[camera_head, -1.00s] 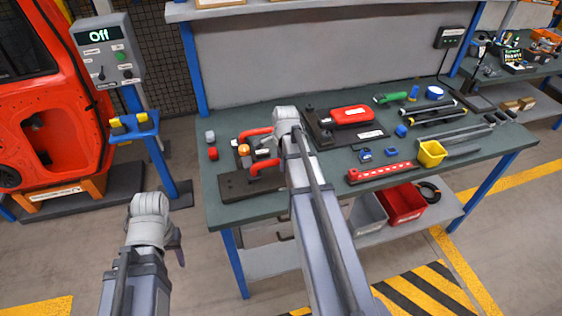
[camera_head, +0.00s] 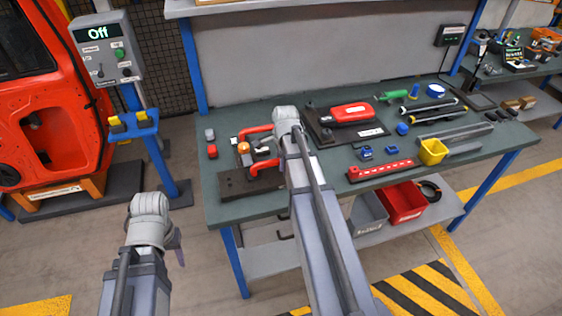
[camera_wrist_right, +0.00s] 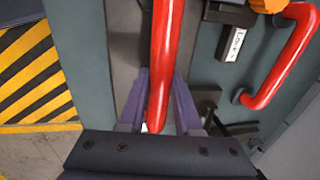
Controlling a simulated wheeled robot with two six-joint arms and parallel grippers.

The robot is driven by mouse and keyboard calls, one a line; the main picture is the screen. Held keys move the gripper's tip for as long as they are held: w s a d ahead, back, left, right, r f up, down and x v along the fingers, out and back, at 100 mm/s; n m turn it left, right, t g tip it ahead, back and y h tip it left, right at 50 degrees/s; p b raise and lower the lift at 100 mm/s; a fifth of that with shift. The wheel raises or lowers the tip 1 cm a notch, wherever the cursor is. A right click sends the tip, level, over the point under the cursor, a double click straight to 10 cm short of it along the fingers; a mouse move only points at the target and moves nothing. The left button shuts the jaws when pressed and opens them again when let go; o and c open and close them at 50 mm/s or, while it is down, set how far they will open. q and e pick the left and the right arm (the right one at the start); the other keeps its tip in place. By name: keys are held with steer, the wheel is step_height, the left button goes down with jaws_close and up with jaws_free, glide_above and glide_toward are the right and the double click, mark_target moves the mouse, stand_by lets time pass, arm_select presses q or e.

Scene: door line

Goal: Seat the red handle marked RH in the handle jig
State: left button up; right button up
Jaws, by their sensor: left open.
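A red bar handle (camera_head: 264,166) stands at the front left of the bench, beside a dark base plate (camera_head: 236,184). In the right wrist view the handle (camera_wrist_right: 161,65) runs between the fingers of my right gripper (camera_wrist_right: 161,98), which look closed on its sides. In the head view my right arm hides these fingers. A second red handle (camera_head: 257,132) is behind it, near an orange knob (camera_head: 243,148) and a white label; it also shows in the right wrist view (camera_wrist_right: 292,62). No RH mark is readable. My left gripper (camera_head: 178,248) is open and empty, off the bench.
A dark fixture (camera_head: 316,128) with a red case (camera_head: 351,113) stands right of my right arm. A control post reading "Off" (camera_head: 105,48) and a red door (camera_head: 45,110) stand left.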

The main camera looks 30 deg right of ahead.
steer(key=o, duration=0.5)
steer(key=shift+r, duration=0.1)
steer(key=r+p, duration=0.2)
steer(key=s+r+p, duration=0.1)
steer(key=r+p, duration=0.4)
steer(key=shift+s+a+r+p, duration=0.2)
steer(key=shift+s+r+p, duration=0.05)
steer(key=shift+r+p, duration=0.1)
steer(key=shift+f, duration=0.1)
